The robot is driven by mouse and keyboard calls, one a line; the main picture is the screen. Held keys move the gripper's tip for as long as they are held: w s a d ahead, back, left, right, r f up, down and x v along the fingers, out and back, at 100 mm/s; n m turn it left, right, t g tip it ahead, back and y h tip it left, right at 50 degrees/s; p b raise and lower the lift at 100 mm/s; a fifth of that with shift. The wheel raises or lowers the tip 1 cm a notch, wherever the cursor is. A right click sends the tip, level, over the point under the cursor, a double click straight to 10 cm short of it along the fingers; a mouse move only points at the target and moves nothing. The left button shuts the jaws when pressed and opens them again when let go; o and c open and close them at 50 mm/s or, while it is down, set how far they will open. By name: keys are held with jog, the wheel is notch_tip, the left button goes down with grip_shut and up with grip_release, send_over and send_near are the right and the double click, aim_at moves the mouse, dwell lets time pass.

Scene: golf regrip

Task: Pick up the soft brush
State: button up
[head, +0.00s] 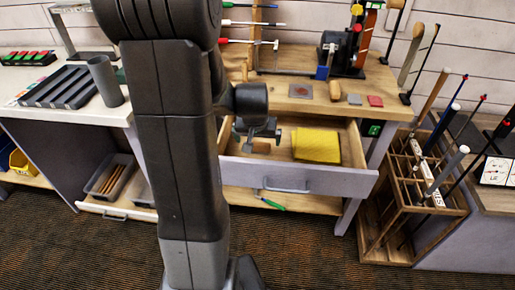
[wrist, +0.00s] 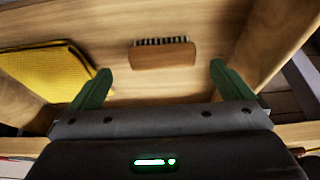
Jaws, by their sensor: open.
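The soft brush (wrist: 163,54) lies in the open wooden drawer, a wooden back with a row of dark bristles along its far edge in the wrist view. In the head view it is a small brown patch (head: 261,148), partly hidden by my gripper. My gripper (wrist: 158,85) is open, its two green fingers spread to either side of the brush's near side. The brush sits ahead of the fingertips and between their lines, and nothing is held. In the head view my gripper (head: 257,139) hangs over the left part of the drawer. How high it is above the brush I cannot tell.
A folded yellow cloth (head: 317,146) lies in the drawer to the right in the head view; it also shows in the wrist view (wrist: 45,72). The drawer front (head: 320,180) and side walls surround the brush. The bench top (head: 330,105) overhangs behind. A club rack (head: 410,190) stands right.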

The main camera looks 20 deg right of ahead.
aim_at(258, 144)
jog(key=shift+w+x, duration=0.2)
jog(key=shift+x, duration=2.4)
jog(key=shift+r, duration=0.1)
jog(key=c, duration=1.1)
